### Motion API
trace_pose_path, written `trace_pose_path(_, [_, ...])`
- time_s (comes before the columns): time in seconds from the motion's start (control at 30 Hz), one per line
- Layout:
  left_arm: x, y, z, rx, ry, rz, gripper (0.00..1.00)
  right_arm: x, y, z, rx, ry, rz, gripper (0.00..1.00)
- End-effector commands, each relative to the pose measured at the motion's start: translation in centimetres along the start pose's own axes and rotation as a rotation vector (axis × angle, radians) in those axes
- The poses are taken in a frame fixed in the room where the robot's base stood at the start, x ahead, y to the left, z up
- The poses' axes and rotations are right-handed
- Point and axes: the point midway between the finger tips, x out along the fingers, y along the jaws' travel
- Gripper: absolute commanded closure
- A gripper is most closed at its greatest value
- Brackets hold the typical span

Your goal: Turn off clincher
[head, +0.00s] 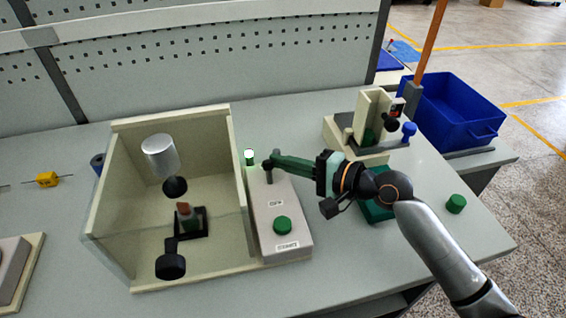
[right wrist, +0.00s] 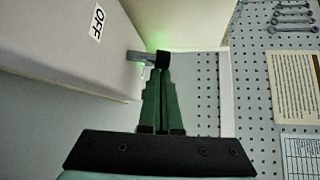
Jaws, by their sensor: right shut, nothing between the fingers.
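The clincher is a cream, open-topped box (head: 105,215) with a silver cylinder (head: 160,157) and black knobs. Its grey control box (head: 278,225) on the right side carries a green round button (head: 282,225), a lit green lamp (head: 249,155) and a small dark-tipped switch lever (head: 268,174). My right gripper (head: 278,162) is shut, with its green fingertips at the lever. In the right wrist view the shut fingers (right wrist: 162,85) meet or nearly meet the lever's black tip (right wrist: 162,59); I cannot tell if they touch. An OFF label (right wrist: 98,24) shows on the control box.
Another cream fixture (head: 370,115) with a blue knob stands at the back right, before a blue bin (head: 455,110). A loose green cap (head: 456,203) lies on the right of the grey table (head: 430,250). A perforated panel (head: 220,50) stands behind.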

Motion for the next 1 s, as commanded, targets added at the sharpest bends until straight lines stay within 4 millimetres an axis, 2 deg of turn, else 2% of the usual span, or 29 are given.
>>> trace_pose_path(0.67, [1.0,1.1,0.8,0.001,-0.009,0.027,1.00,-0.6,0.1,0.6,-0.119,-0.001,-0.120,1.00])
trace_pose_path(1.0, [0.6,1.0,0.0,0.004,0.000,0.024,1.00,-1.2,0.0,1.3,-0.116,-0.002,-0.116,1.00])
